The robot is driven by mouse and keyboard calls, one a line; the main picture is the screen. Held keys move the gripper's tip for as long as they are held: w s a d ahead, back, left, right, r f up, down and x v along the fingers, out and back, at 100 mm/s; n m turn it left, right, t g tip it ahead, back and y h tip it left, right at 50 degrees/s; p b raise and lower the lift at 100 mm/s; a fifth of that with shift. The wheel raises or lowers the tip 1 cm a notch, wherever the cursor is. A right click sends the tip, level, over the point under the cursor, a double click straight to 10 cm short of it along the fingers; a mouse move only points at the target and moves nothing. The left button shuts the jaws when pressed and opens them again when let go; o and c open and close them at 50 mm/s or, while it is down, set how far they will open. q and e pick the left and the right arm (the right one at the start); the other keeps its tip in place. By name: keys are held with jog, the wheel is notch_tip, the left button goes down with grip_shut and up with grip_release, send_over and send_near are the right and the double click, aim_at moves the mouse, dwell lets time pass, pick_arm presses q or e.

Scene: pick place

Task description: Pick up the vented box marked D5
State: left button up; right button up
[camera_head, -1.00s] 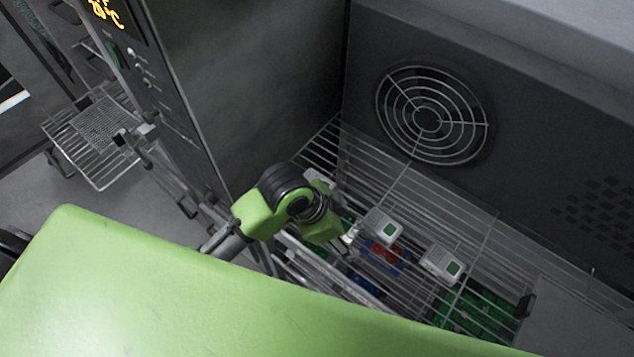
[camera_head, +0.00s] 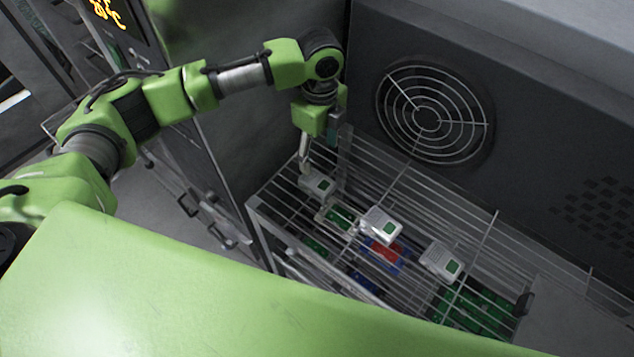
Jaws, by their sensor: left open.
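Three small white vented boxes with green labels sit on a wire rack (camera_head: 290,205): a left box (camera_head: 318,185), a middle box (camera_head: 381,224) and a right box (camera_head: 442,260). The labels are too small to read, so I cannot tell which is D5. My left gripper (camera_head: 321,165) points down, open, its fingers at or just above the left box. I cannot tell whether they touch it. My right gripper is not in view.
Green, red and blue items (camera_head: 384,252) lie below the rack wires. A dark wall with a round fan grille (camera_head: 427,115) stands behind the rack. A control panel post is on the left.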

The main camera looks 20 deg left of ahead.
pick_arm(q)
notch_tip(320, 180, down, 3)
jog(key=b, duration=0.4)
send_over(319, 182)
notch_tip(319, 182, down, 4)
jog(key=shift+f, duration=0.25)
notch_tip(319, 182, down, 6)
jog(key=b, duration=0.7)
jog(key=shift+r, duration=0.1)
jog(key=c, duration=1.3)
